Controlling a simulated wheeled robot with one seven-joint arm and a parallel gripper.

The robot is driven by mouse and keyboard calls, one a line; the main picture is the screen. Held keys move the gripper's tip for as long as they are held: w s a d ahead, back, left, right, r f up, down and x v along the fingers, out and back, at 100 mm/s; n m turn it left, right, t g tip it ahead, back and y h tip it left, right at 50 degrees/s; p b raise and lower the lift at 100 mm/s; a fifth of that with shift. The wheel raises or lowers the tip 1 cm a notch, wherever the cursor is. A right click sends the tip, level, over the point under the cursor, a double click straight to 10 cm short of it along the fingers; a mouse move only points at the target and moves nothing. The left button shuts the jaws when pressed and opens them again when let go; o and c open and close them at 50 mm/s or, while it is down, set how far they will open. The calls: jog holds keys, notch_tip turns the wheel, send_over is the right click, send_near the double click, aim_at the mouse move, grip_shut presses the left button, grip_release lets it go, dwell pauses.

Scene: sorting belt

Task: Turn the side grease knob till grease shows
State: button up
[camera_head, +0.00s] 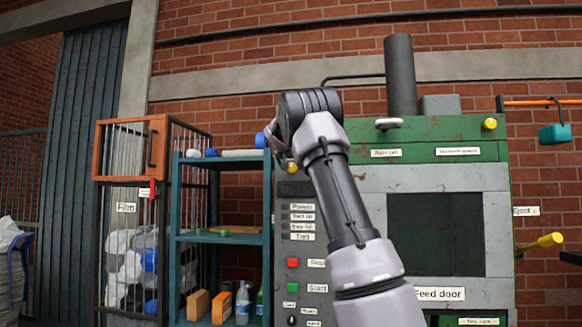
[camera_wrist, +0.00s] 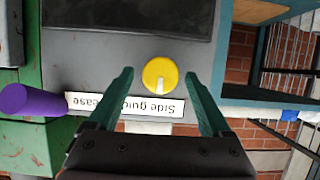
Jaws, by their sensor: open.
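The side grease knob (camera_wrist: 160,75) is a round yellow knob with a pale pointer mark, on the grey panel of the machine in the wrist view. A white label (camera_wrist: 125,106), upside down in this view and partly hidden by a finger, sits beside it and reads roughly "Side guide grease". My gripper (camera_wrist: 166,82) is open, with one green finger on each side of the knob and visible gaps to it. I cannot tell how far the fingertips are from the panel. No grease is visible. In the head view my arm covers the knob's area.
A purple cylinder (camera_wrist: 28,100) sticks out at the left in the wrist view. In the head view, a blue shelf (camera_head: 222,238) with bottles and blocks stands left of the green machine (camera_head: 445,155). An orange-topped cage (camera_head: 130,135) stands farther left.

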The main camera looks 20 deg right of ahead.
jog(key=shift+c, duration=0.3)
grip_shut()
jog(key=m, duration=0.1)
jog(key=m+t+y, duration=0.1)
jog(key=m, duration=0.1)
jog(key=shift+s+d+y, duration=0.15)
jog(key=shift+d+y, duration=0.05)
jog(key=shift+y, duration=0.1)
jog(key=m+t, duration=0.1)
jog(key=m+y, duration=0.1)
jog(key=m, duration=0.1)
jog(key=shift+s+d+f+t, duration=0.1)
jog(key=shift+d+f+t, duration=0.1)
jog(key=shift+t, duration=0.2)
jog(key=shift+d+f+m+t+y, duration=0.15)
jog(key=shift+m+t, duration=0.35)
jog(key=shift+m, duration=0.55)
jog(key=shift+a+f+m+t+y, duration=0.1)
jog(key=shift+m+t+y, duration=0.3)
jog(key=shift+m, duration=0.7)
jog(key=shift+d+f+m+t+y, duration=0.1)
jog(key=shift+m+t, duration=0.5)
jog(key=shift+m, duration=0.85)
